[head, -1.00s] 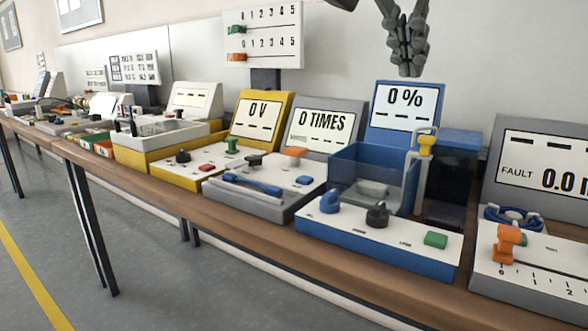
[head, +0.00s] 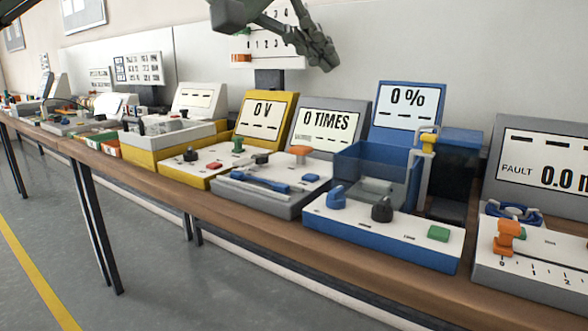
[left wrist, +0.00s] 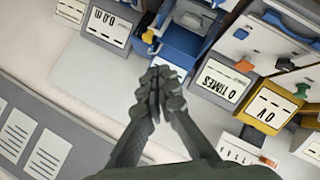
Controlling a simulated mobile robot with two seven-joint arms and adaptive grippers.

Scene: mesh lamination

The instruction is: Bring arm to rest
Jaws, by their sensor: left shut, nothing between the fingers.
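My left gripper (head: 322,55) is in the upper middle of the head view, raised above the bench and in front of the wall. Its fingers are closed together and hold nothing. In the left wrist view the gripper (left wrist: 163,75) is also shut, with the benchtop stations beyond it. It hangs apart from the stations, above and behind the grey "0 TIMES" station (head: 326,123). It partly covers the white slider board (head: 267,62). My right gripper does not show in any view.
The floor in front is clear.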

